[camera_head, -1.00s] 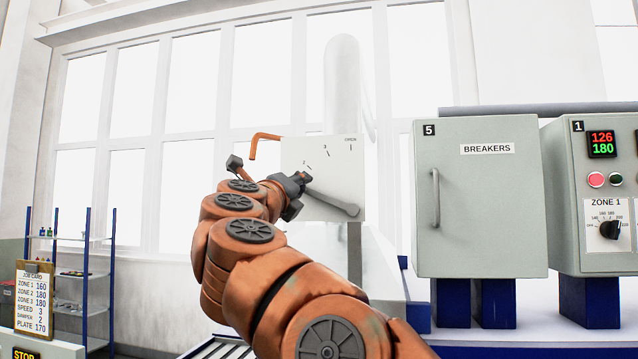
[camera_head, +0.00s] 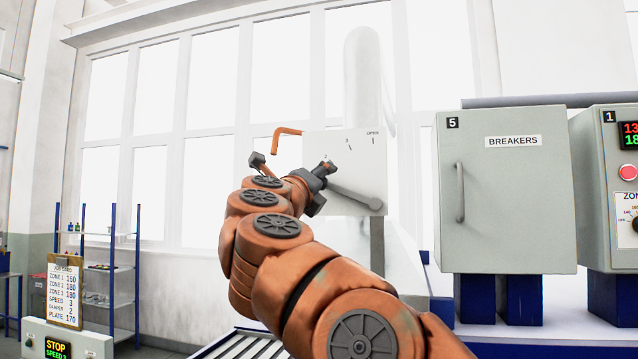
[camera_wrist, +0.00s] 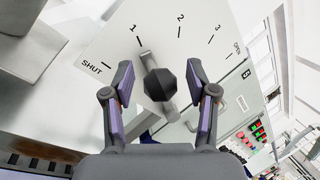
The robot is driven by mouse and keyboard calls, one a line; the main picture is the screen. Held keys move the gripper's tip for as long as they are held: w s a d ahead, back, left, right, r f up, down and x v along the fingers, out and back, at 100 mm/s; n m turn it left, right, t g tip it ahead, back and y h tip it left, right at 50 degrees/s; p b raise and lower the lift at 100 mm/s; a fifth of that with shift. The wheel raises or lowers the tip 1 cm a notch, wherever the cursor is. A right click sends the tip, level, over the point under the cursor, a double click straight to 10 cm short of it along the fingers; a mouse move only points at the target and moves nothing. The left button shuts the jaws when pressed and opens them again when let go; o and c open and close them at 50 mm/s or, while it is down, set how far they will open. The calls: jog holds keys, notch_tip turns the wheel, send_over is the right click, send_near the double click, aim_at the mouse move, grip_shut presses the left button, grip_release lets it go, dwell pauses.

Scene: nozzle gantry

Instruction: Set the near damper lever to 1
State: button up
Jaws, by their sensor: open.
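The damper lever (camera_head: 355,197) is a grey bar on a pale scale plate (camera_head: 372,172). In the wrist view the lever (camera_wrist: 145,58) carries a dark faceted knob (camera_wrist: 161,86), and its tip points at the tick marked 1. The plate (camera_wrist: 200,18) reads SHUT, 1, 2, 3, OPEN. My gripper (camera_head: 322,178) is at the lever's upper-left end; in the wrist view its open fingers (camera_wrist: 164,78) stand on either side of the knob, with a visible gap on both sides. The head view hides the knob behind my gripper.
An orange bent handle (camera_head: 287,131) sticks out left of the plate. A grey BREAKERS cabinet (camera_head: 513,215) stands to the right, with the zone 1 cabinet (camera_head: 600,240) beyond. A job card (camera_head: 65,293) and shelves (camera_head: 122,258) are at the left.

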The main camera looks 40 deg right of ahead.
jog(key=v, duration=1.2)
jog(key=shift+w+a, duration=0.1)
dwell(0.4)
